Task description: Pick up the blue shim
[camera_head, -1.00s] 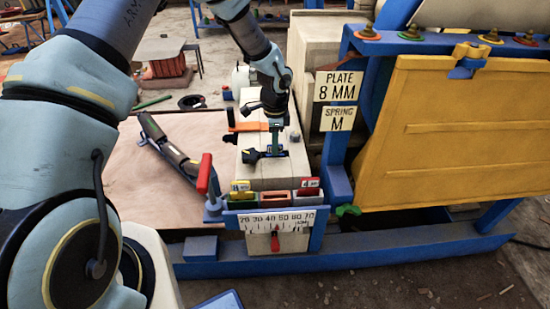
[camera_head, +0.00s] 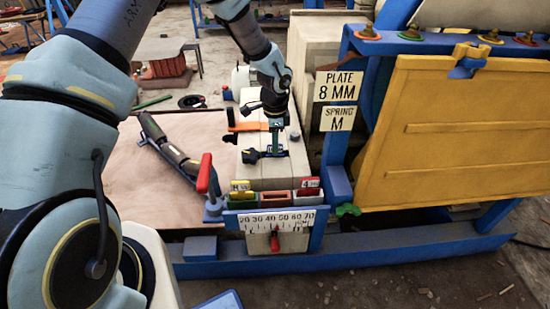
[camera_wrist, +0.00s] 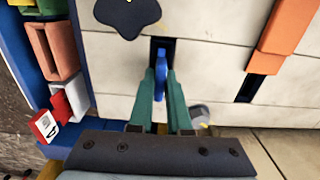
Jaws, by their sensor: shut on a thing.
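The blue shim (camera_wrist: 160,66) shows in the wrist view as a narrow blue piece between the green fingers of my gripper (camera_wrist: 161,92). Its far end lies at a dark slot in the pale block top. My gripper is shut on it, pointing down at the block. In the head view my gripper (camera_head: 276,152) stands over the pale block (camera_head: 272,178), beside a dark knob; the shim itself is too small to make out there.
An orange bar (camera_wrist: 283,25) lies right of the fingers, near another dark slot (camera_wrist: 248,88). Colored bins (camera_head: 275,196) line the block's front edge, above a scale with a red pointer (camera_head: 275,241). A red-handled lever (camera_head: 204,174) stands to the left. The yellow plate (camera_head: 470,130) is at right.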

